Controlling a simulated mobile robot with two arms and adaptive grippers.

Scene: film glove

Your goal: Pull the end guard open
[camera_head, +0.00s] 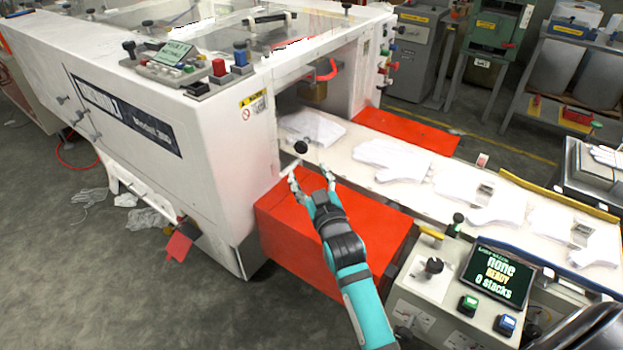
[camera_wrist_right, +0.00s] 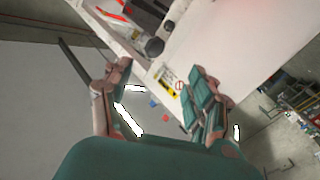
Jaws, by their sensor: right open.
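The white wrapping machine (camera_head: 190,110) has an open end facing the conveyor. A black round knob (camera_head: 301,147) sits at the edge of this opening, beside a short pale bar. The end guard's panel itself is hard to make out. The right wrist view also shows the knob (camera_wrist_right: 154,47), ahead of the fingers. My right gripper (camera_head: 311,184) is open and empty just below the knob, above the red box, with its fingers pointing toward the machine. In the right wrist view, the fingers (camera_wrist_right: 158,88) are spread with nothing between them. My left gripper is out of view.
A conveyor (camera_head: 350,155) carries several white gloves away to the right. A red box (camera_head: 370,220) stands under my right arm. A control panel with a screen (camera_head: 494,277) is at the lower right. Dark floor (camera_head: 130,290) is free at the lower left.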

